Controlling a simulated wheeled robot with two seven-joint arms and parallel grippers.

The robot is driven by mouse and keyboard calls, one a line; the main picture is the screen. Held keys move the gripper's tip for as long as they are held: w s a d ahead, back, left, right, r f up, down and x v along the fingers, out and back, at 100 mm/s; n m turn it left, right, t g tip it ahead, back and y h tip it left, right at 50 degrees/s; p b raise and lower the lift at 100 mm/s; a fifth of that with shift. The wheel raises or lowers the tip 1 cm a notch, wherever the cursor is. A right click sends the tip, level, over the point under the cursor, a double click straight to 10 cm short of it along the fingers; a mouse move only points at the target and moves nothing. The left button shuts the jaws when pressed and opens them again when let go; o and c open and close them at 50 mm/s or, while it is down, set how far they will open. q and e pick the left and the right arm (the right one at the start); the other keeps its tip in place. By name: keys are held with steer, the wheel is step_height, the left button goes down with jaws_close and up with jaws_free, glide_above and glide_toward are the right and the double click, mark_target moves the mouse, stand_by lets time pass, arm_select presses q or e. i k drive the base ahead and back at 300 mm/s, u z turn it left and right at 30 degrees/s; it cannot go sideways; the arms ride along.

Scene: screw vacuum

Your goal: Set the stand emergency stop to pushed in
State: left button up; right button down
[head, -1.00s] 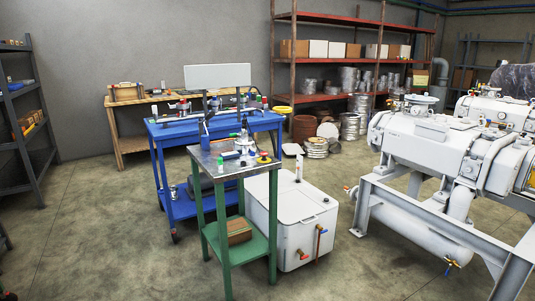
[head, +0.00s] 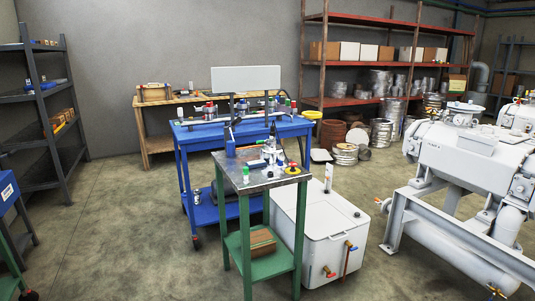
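The stand (head: 259,181) is a small green-legged table with a grey metal top, in the middle of the head view. Near the right side of its top sits a small red button on a yellow base, the emergency stop (head: 292,169). At this size I cannot tell whether the button is in or out. Neither of my grippers shows in the head view.
A blue cart (head: 197,150) stands just behind the stand. A white tank (head: 322,232) with taps stands close on its right, and a large white pump (head: 470,150) on a frame is further right. Dark shelves (head: 40,100) are at the left.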

mark_target(293, 165)
steer(key=u, duration=0.35)
steer(key=i, duration=2.35)
steer(key=z, duration=0.35)
